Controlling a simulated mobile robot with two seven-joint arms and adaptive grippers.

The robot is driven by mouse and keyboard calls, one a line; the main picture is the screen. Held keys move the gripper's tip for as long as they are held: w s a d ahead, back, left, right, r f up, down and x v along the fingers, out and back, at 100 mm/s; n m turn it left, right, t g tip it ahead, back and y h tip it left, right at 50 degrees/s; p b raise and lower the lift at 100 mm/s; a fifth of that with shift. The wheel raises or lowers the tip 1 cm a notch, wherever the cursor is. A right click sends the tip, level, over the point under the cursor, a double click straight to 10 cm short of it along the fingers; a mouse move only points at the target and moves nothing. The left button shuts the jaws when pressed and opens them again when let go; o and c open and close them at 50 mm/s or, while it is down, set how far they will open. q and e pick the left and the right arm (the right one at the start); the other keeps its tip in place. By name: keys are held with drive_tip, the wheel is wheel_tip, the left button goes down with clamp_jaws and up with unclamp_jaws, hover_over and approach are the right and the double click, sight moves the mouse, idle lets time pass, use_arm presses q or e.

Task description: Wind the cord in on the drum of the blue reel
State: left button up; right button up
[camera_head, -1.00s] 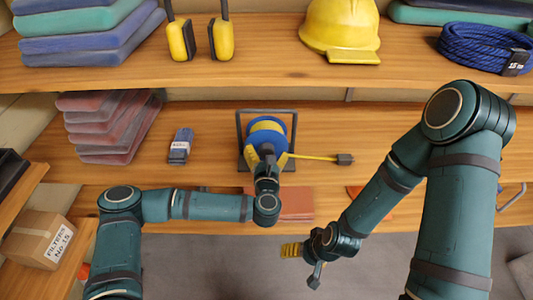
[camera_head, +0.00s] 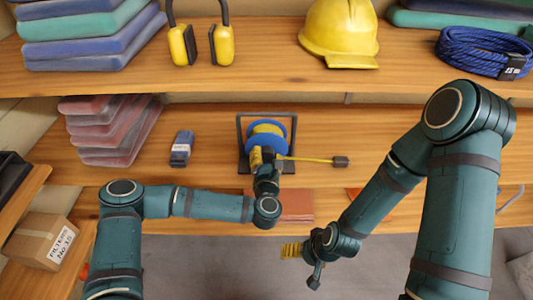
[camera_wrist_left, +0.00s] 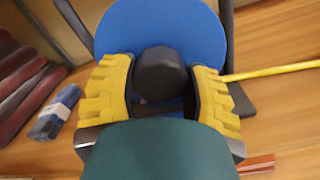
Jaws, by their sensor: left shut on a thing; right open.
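The blue reel (camera_head: 266,130) stands in a dark frame on the middle shelf, with yellow cord on its drum. Its blue disc (camera_wrist_left: 165,28) fills the upper middle of the left wrist view. A yellow cord (camera_head: 308,159) runs out to the right and ends in a dark plug (camera_head: 341,161) on the shelf. My left gripper (camera_head: 256,158) is at the reel's front, shut on a black knob (camera_wrist_left: 161,73); its yellow fingers flank the knob in the wrist view. My right gripper (camera_head: 291,250) is open and empty, below and in front of the shelf edge.
A small blue-grey block (camera_head: 182,148) and a stack of reddish folded cloths (camera_head: 115,135) lie left of the reel. A reddish flat piece (camera_head: 296,205) lies in front of it. The upper shelf holds a yellow helmet (camera_head: 340,35) and coiled blue rope (camera_head: 484,52).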

use_arm(q)
drive_tip(key=m+p, duration=0.1)
drive_tip(key=m, duration=0.2)
drive_tip(key=shift+r+m+p, duration=0.15)
drive_tip(key=shift+m+p, duration=0.2)
drive_tip(key=shift+m, duration=0.05)
drive_tip(key=m+p, duration=0.1)
drive_tip(key=m, duration=0.2)
drive_tip(key=shift+m, duration=0.3)
drive_tip(key=m+p, duration=0.1)
drive_tip(key=m, duration=0.2)
drive_tip(key=shift+m, duration=0.4)
drive_tip(key=m, duration=0.3)
drive_tip(key=shift+m, duration=0.3)
drive_tip(key=m, duration=0.2)
drive_tip(key=shift+m, duration=0.3)
drive_tip(key=m, duration=0.3)
drive_tip(key=shift+m+b, duration=0.3)
drive_tip(key=m+b, duration=0.2)
drive_tip(key=m, duration=0.4)
drive_tip(key=shift+m, duration=0.3)
drive_tip(key=shift+f, duration=0.2)
drive_tip(key=o, duration=1.2)
